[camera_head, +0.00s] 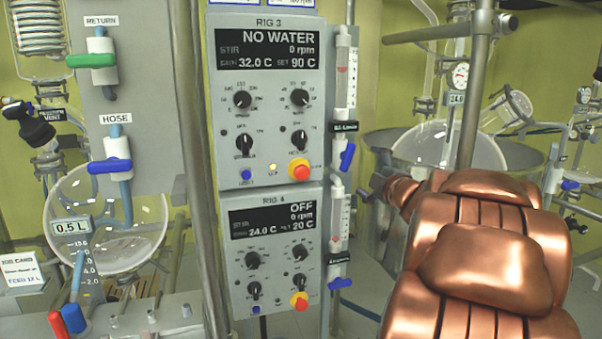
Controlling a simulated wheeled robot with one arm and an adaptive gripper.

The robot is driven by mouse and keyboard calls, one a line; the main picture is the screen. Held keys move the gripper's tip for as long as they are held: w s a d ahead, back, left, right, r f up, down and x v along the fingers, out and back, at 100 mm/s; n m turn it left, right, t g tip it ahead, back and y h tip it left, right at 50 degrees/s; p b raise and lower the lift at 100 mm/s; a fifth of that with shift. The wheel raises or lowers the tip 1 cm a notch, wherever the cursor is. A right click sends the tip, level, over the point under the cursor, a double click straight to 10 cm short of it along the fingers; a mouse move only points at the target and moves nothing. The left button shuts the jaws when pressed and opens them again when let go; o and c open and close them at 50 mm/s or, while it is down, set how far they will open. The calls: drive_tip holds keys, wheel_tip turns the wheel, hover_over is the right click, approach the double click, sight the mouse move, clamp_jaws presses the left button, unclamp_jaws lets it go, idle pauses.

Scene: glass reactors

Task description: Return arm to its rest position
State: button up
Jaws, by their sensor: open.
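My copper-coloured arm (495,255) fills the lower right of the head view, close to the camera. It hides part of the large reactor vessel behind it. My gripper cannot be made out in this view, so I cannot see whether it is near or touching anything.
The control panel for Rig 3 (266,118) reads "NO WATER", 0 rpm, 32.0 C; the Rig 4 panel (273,240) reads "OFF". At left are a green RETURN valve (92,61), a blue HOSE valve (110,166) and a round glass flask (140,215). A metal pole (471,110) rises behind my arm.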

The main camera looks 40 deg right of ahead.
idle(0.4)
drive_tip(key=s+a+f+m+g+y, duration=0.1)
drive_tip(key=s+a+f+m+g, duration=0.4)
drive_tip(key=a+f, duration=0.55)
drive_tip(key=s+a+f+m+g, duration=0.2)
drive_tip(key=a+f+m+g, duration=0.4)
drive_tip(key=a+f, duration=0.4)
drive_tip(key=s+a+f+g+y, duration=0.35)
drive_tip(key=s+a+f, duration=0.25)
drive_tip(key=s+a, duration=0.35)
drive_tip(key=s+a+f+g+y, duration=0.15)
drive_tip(key=s+a+g, duration=0.35)
drive_tip(key=s+a, duration=0.6)
drive_tip(key=s+p+v, duration=0.3)
drive_tip(key=p+v, duration=1.1)
drive_tip(key=v, duration=0.1)
drive_tip(key=shift+s+d+r+t+p, duration=0.3)
drive_tip(key=shift+s+r+t, duration=0.05)
drive_tip(key=shift+r, duration=0.15)
drive_tip(key=shift+c, duration=0.4)
